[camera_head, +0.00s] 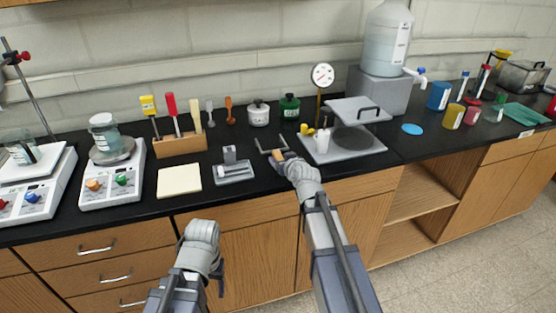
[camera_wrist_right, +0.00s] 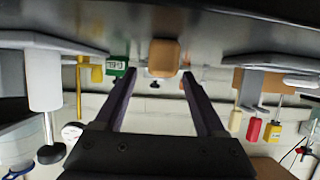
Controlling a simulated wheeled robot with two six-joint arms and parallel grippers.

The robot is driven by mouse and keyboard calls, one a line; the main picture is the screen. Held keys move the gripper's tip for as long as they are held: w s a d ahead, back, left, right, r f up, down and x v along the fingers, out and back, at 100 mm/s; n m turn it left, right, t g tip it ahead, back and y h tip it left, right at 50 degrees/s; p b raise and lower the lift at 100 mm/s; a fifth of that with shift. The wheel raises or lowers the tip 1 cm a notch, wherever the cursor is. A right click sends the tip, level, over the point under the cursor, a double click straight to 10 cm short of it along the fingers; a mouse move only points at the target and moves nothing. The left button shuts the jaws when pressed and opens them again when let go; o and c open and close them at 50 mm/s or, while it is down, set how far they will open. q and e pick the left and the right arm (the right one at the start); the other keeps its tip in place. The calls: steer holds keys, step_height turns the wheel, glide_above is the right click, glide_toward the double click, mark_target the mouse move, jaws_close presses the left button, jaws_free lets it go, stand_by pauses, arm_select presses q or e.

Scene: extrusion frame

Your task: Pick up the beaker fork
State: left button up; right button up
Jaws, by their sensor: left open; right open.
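The beaker fork (camera_head: 269,150) lies on the black bench near its front edge, its grey prongs pointing away toward the wall. Its tan handle points toward my right gripper (camera_head: 284,158). In the right wrist view the handle (camera_wrist_right: 164,57) shows end-on, near and between the tips of the right gripper's two dark fingers (camera_wrist_right: 158,78). The fingers stand open, with a gap on each side of the handle. How deep the handle sits between them is unclear. My left gripper (camera_head: 218,277) is open and empty, low in front of the cabinets, away from the bench top.
Right of the fork stands a grey plate stand (camera_head: 345,148) with a raised slab. Left is a small grey tray (camera_head: 234,173). Behind are a white pot (camera_head: 258,114) and a green pot (camera_head: 289,106). A tool block (camera_head: 181,144) stands further left.

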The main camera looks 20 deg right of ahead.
mark_target(278, 157)
steer(key=b+x, duration=0.1)
steer(key=x, duration=0.3)
steer(key=shift+f+b, duration=0.3)
steer(key=shift+b, duration=0.1)
steer(key=shift+w+f, duration=0.1)
steer(key=shift+w, duration=0.3)
steer(key=shift+s, duration=0.1)
jaws_close()
